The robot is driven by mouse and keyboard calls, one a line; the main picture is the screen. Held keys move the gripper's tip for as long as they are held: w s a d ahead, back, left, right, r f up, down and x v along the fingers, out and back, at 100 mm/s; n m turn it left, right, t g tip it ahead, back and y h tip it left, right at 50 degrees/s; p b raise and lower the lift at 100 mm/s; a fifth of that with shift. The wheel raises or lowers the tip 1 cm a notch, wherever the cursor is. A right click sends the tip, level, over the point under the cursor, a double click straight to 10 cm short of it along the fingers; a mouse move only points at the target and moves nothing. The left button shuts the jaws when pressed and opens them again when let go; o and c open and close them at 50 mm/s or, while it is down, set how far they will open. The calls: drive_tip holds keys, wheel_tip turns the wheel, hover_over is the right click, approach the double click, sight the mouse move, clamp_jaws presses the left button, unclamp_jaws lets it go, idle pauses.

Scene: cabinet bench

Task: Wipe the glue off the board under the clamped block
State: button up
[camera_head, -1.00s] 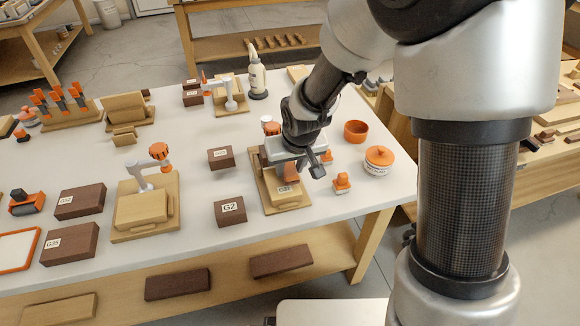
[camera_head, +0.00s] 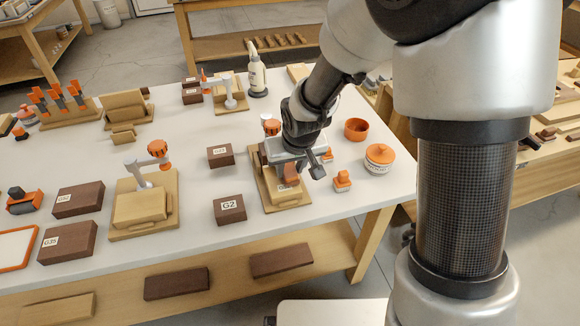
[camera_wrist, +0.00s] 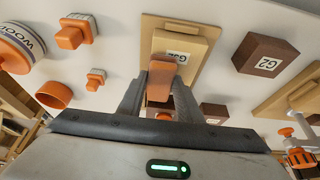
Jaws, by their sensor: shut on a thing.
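My gripper (camera_wrist: 160,92) is shut on an orange piece (camera_wrist: 161,80), which stands between its fingers in the wrist view. In the head view the orange piece (camera_head: 291,172) shows below my gripper, over the near part of a wooden board (camera_head: 269,205). On this board lies a pale wooden block with a white label, partly covered by the orange piece; the board also shows in the wrist view (camera_wrist: 148,28). An orange clamp knob (camera_head: 271,127) shows behind my gripper. I cannot make out the glue, nor whether the orange piece touches the board.
A dark G2 block (camera_head: 230,208) and another dark labelled block (camera_head: 219,156) stand left of the board. An orange stamp-like piece (camera_head: 342,182), an orange bowl (camera_head: 356,130) and a lidded tub (camera_head: 379,158) stand right. Another clamped board (camera_head: 172,218) is further left.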

drive_tip(key=shift+f, duration=0.25)
drive_tip(key=shift+a, duration=0.1)
drive_tip(key=shift+s+a+b, duration=0.3)
drive_tip(key=shift+a+b, duration=0.35)
drive_tip(key=shift+a, duration=0.3)
drive_tip(key=shift+s+a+b, duration=0.3)
drive_tip(key=shift+a+b, duration=0.3)
drive_tip(key=shift+a, duration=0.35)
drive_tip(key=shift+w+d+p, duration=0.3)
drive_tip(key=shift+d+p, duration=0.05)
drive_tip(key=shift+d, duration=0.7)
drive_tip(key=shift+w+d+p, duration=0.25)
drive_tip(key=shift+d+p, duration=0.05)
drive_tip(key=shift+d, duration=0.75)
drive_tip(key=shift+a, duration=0.15)
drive_tip(key=shift+s+a+r+b, duration=0.15)
drive_tip(key=shift+a+b, duration=0.1)
drive_tip(key=shift+a, duration=0.25)
drive_tip(key=shift+s+a+f+b, duration=0.1)
drive_tip(key=shift+a+b, duration=0.15)
drive_tip(key=shift+a, duration=0.25)
drive_tip(key=shift+a, duration=0.1)
